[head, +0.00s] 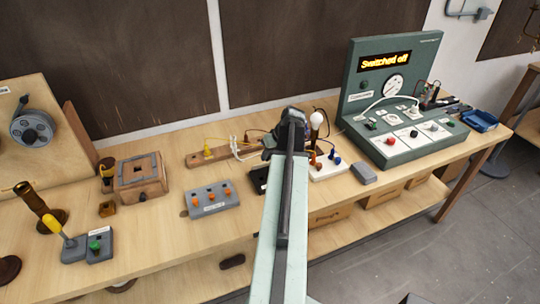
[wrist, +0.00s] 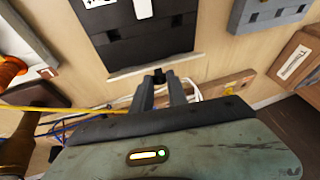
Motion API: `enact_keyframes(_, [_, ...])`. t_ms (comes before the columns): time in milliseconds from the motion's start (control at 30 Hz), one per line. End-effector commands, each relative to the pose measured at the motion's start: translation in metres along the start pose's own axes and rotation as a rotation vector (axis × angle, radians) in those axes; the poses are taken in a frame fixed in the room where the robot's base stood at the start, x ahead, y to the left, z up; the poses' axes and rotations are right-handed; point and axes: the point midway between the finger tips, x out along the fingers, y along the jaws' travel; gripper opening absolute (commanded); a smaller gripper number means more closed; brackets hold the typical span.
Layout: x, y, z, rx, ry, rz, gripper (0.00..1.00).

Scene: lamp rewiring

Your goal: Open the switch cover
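A black box (wrist: 148,40) with a white label lies on the table in the wrist view, ahead of my fingertips. It looks like the switch housing, but I cannot tell its cover from its body. In the head view only part of the black box (head: 259,181) shows beside my arm, which hides the rest. My gripper (wrist: 160,80) has its two fingers apart, at the box's near edge. A small dark piece shows between the tips; I cannot tell whether they touch it. In the head view my gripper (head: 291,130) is seen from behind.
A grey block with orange knobs (head: 211,199) lies to the left. A white lamp base (head: 328,168) with a bulb stands close on the right. Wires run to a wooden terminal strip (head: 208,156) behind. A green panel (head: 395,105) reading "Switched off" stands at the right.

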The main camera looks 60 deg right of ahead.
Motion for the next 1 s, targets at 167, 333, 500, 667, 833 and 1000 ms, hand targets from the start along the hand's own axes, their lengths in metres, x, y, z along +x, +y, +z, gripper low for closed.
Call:
enact_keyframes(167, [0.001,0.012,-0.008,0.001,0.001,0.004,0.0])
enact_keyframes(333, [0.0,0.004,-0.003,0.002,-0.017,0.006,0.0])
enact_keyframes(500, [0.002,0.003,-0.007,0.014,-0.087,0.003,0.0])
enact_keyframes(667, [0.005,0.004,-0.014,0.039,-0.194,-0.001,0.0])
enact_keyframes(833, [0.011,0.005,-0.02,0.07,-0.327,-0.004,0.0])
enact_keyframes(1000, [0.018,0.006,-0.024,0.098,-0.448,-0.006,0.0])
